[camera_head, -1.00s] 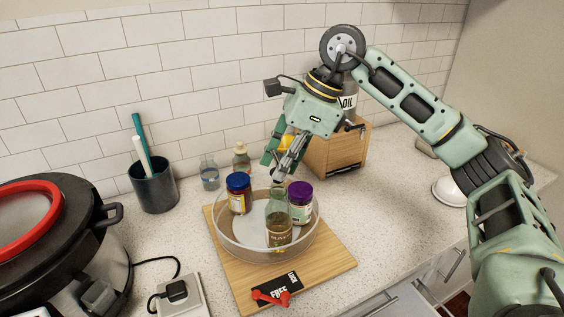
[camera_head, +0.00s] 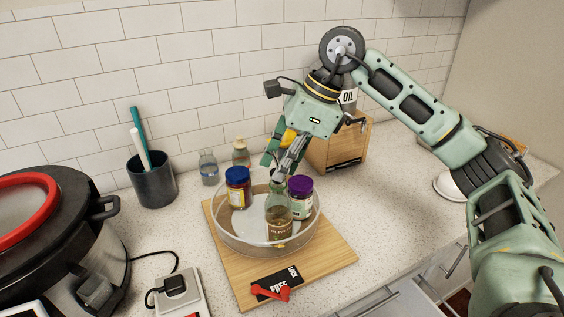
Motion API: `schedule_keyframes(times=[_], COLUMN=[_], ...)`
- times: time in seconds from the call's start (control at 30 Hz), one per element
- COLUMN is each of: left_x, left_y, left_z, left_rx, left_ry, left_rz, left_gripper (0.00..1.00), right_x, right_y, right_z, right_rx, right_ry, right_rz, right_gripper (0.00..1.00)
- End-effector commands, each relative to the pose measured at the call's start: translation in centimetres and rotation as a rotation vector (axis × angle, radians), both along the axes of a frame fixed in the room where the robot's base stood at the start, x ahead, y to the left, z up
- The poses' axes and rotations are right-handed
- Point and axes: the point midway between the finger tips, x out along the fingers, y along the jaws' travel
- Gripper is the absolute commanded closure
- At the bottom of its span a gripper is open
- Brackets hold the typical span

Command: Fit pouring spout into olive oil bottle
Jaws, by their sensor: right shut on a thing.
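The olive oil bottle (camera_head: 279,220) stands upright in a round clear tray (camera_head: 226,243) on a wooden board. Its label is partly readable. My right gripper (camera_head: 281,172) comes down from the upper right, with its fingertips just above the bottle's neck. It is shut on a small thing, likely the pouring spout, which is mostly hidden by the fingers. I cannot tell whether the spout touches the bottle's mouth. My left gripper is not in view.
A blue-lidded jar (camera_head: 238,188) and a purple-lidded jar (camera_head: 300,198) flank the bottle in the tray. A black cooker (camera_head: 60,235) is at left. Counter right of the board is clear.

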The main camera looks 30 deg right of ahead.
Motion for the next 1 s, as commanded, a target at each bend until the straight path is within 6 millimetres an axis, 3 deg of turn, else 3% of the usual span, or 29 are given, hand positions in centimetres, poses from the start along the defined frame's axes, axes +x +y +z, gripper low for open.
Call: schedule_keyframes(times=[0.17,0.2,0.43,0.77,1.0], left_x=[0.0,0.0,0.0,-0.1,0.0], left_y=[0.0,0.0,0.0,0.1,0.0], left_z=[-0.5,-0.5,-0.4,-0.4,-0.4], left_rx=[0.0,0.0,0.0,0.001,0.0], left_ry=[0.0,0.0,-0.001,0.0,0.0], left_rz=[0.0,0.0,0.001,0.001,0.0], left_gripper=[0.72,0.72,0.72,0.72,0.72], right_x=[0.0,0.0,0.0,0.0,-0.5], right_y=[0.0,0.0,0.0,-0.1,-1.2], right_z=[-0.6,-0.6,-0.5,-0.3,2.7], right_rx=[0.0,0.0,0.0,0.0,0.002], right_ry=[-0.001,-0.001,0.0,0.0,-0.005], right_rz=[0.0,0.0,0.0,0.0,-0.002], right_gripper=[0.94,0.81,0.61,0.6,0.6])
